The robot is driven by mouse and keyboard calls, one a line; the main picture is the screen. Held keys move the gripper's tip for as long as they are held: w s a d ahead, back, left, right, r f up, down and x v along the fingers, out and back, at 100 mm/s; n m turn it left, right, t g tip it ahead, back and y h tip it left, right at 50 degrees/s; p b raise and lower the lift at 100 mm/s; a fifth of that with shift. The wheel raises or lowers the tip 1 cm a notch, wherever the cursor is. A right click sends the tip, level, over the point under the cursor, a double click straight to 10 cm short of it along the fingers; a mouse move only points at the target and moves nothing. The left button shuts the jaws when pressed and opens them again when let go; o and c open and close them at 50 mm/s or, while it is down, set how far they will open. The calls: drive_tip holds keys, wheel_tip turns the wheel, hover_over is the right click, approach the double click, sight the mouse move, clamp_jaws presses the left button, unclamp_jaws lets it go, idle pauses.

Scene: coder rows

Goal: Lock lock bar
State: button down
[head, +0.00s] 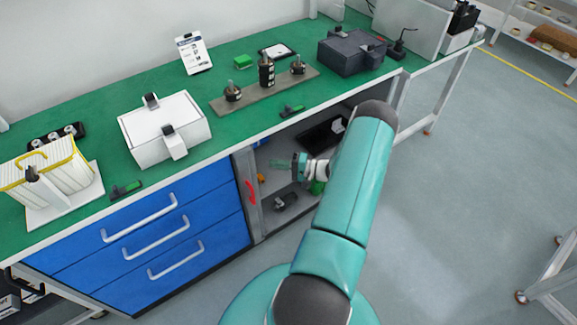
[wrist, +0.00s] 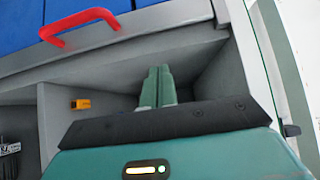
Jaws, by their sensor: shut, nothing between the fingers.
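The lock bar looks to be the grey upright strip (head: 241,172) with a red handle (head: 251,193), at the right edge of the blue drawers. In the wrist view the grey strip (wrist: 150,30) crosses the top, with the red handle (wrist: 80,24) at upper left and the blue drawers beyond. My gripper (head: 278,163) is in front of the open bay, right of the handle and apart from it. In the wrist view my gripper's fingers (wrist: 158,72) are together and empty, pointing into the bay. Whether the bar is latched cannot be told.
Blue drawers (head: 150,240) with silver handles lie left of the strip. The open bay (head: 290,215) holds a black tray (head: 322,137) and a dark item (head: 286,201). An orange block (wrist: 80,104) shows in the wrist view. The green bench top (head: 90,120) carries boxes and parts.

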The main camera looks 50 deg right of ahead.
drive_tip(key=w+a, duration=0.1)
drive_tip(key=a, duration=0.1)
drive_tip(key=w+a, duration=0.2)
drive_tip(key=shift+w+a, duration=0.3)
drive_tip(key=shift+a, duration=0.3)
drive_tip(key=shift+w+a, duration=0.3)
drive_tip(key=shift+a, duration=0.6)
drive_tip(key=shift+w+a, duration=0.25)
drive_tip(key=shift+a, duration=0.6)
approach(244, 171)
drive_tip(key=s+d, duration=0.3)
drive_tip(key=d, duration=0.2)
drive_tip(key=shift+s+f, duration=0.15)
drive_tip(key=shift+s, duration=0.05)
